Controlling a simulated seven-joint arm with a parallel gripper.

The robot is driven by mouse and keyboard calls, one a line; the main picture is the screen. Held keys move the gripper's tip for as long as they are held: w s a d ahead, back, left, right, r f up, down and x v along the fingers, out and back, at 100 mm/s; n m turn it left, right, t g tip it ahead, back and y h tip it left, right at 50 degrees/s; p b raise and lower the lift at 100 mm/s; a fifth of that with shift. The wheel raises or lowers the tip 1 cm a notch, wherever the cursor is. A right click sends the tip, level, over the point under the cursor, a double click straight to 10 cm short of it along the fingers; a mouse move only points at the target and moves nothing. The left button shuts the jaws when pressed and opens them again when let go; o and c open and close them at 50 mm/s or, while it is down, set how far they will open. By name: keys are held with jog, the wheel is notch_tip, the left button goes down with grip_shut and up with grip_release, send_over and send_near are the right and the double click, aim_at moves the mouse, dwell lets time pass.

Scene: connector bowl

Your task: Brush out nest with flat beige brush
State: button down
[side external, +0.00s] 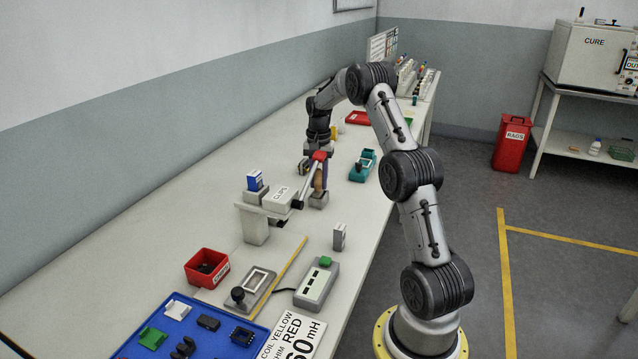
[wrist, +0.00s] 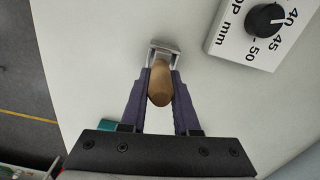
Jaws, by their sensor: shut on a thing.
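My gripper (side external: 318,178) is over the middle of the bench. In the wrist view my gripper (wrist: 160,80) has its two dark fingers closed on the sides of a rounded tan brush handle (wrist: 160,86). A grey piece (wrist: 165,46) shows at the handle's far end; I cannot tell whether it is part of the brush or a holder. In the side view the tan brush (side external: 319,181) shows at the fingers, just above a small grey block (side external: 319,200). The bristles are not clearly visible. A grey fixture with a rectangular framed recess (side external: 261,281), possibly the nest, lies nearer the camera.
A grey stand with a CLIPS box (side external: 281,198) is close to my gripper. A red bin (side external: 207,267), a grey button box (side external: 316,284) and a blue parts tray (side external: 190,335) lie nearer the camera. A dial block (wrist: 250,35) is at upper right in the wrist view.

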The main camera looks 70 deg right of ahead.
notch_tip(320, 180, up, 21)
jog(key=w+a+r, duration=0.1)
jog(key=w+a, duration=0.2)
jog(key=a, duration=0.7)
jog(key=w+a, duration=0.2)
jog(key=a, duration=0.9)
jog(key=s+a+f, duration=0.1)
jog(key=s+a, duration=0.1)
jog(key=a, duration=0.6)
jog(key=s+a, duration=0.3)
jog(key=a, duration=0.5)
notch_tip(320, 180, down, 11)
jog(key=shift+f, duration=0.15)
jog(key=shift+w, duration=0.1)
jog(key=shift+f, duration=3.75)
jog(key=shift+f, duration=0.75)
